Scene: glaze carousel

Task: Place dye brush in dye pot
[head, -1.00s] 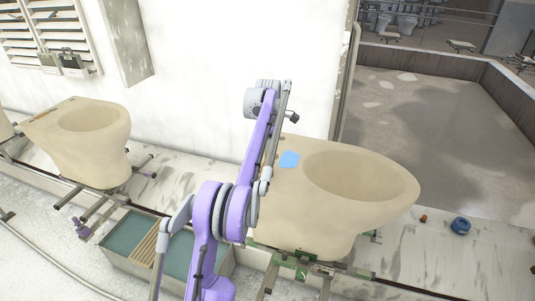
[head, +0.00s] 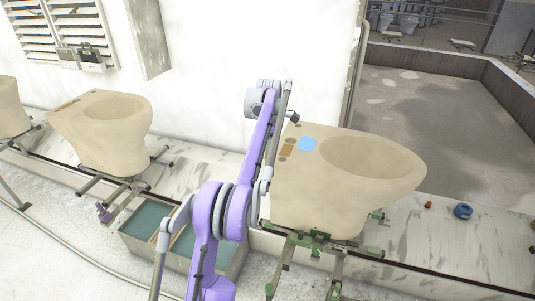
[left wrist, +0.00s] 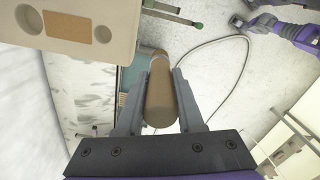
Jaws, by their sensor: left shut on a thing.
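In the left wrist view, my left gripper (left wrist: 160,100) is shut on a brown cylinder (left wrist: 161,100), which looks like the dye brush's handle. A small round blue pot (head: 462,211), seemingly the dye pot, stands on the pale marbled ledge to the right of the nearer beige toilet bowl, well apart from my arm. My right gripper is not in view.
The nearer beige toilet bowl (head: 340,190) stands on a green-jointed frame, close beside my arm, with a blue patch (head: 306,143) on top. A small orange-brown object (head: 428,205) lies left of the pot. A teal-filled trough (head: 150,220) sits below. Another bowl (head: 105,140) stands left.

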